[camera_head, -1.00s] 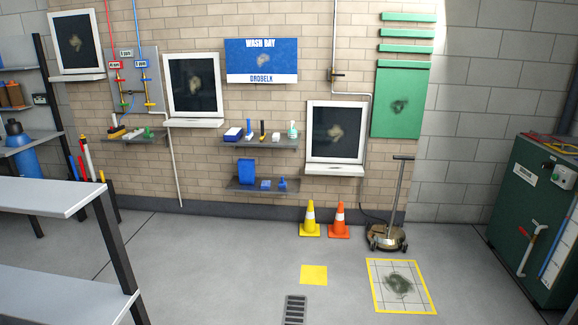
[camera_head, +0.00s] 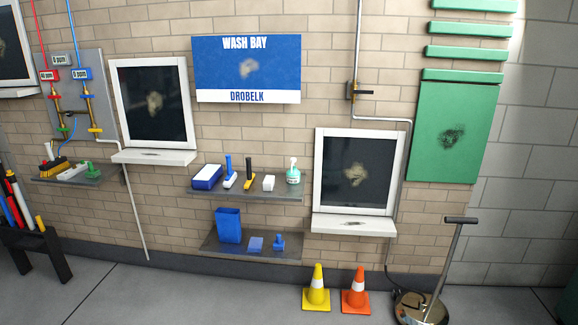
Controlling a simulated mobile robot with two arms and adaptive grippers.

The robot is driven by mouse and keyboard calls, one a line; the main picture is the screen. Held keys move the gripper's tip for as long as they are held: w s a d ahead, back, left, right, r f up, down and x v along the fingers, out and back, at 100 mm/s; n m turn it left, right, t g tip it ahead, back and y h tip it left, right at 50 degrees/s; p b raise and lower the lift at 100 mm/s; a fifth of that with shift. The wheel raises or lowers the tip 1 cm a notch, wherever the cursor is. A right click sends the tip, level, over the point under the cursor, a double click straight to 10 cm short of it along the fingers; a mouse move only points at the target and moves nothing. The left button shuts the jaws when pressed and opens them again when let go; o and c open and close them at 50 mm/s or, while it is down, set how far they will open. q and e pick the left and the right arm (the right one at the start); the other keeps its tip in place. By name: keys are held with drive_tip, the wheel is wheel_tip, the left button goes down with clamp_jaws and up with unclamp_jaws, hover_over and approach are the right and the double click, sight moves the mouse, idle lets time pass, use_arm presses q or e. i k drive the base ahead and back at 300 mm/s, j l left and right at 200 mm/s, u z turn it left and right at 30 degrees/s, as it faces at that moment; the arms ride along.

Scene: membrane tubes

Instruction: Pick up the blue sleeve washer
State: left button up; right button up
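A tool with an upright blue handle and a white head, which looks like the blue sleeve washer (camera_head: 229,172), stands on the upper grey wall shelf (camera_head: 240,194) below the blue sign. It is between a blue and white block (camera_head: 207,177) and a black-handled tool with a yellow base (camera_head: 249,174). Nothing hides it. Neither of my grippers is in view.
A white block (camera_head: 268,183) and a soap bottle (camera_head: 293,171) share the shelf. Below, another shelf holds a blue bin (camera_head: 228,225) and small blue items. A yellow cone (camera_head: 317,289) and orange cone (camera_head: 355,291) stand at right; floor in front of the shelves is clear.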

sight(231, 176)
drive_tip(key=i+u, duration=0.1)
drive_tip(key=i, duration=0.6)
drive_tip(key=i+l, duration=0.15)
drive_tip(key=i, duration=0.6)
drive_tip(key=i+l+u, duration=0.15)
drive_tip(key=i, duration=0.55)
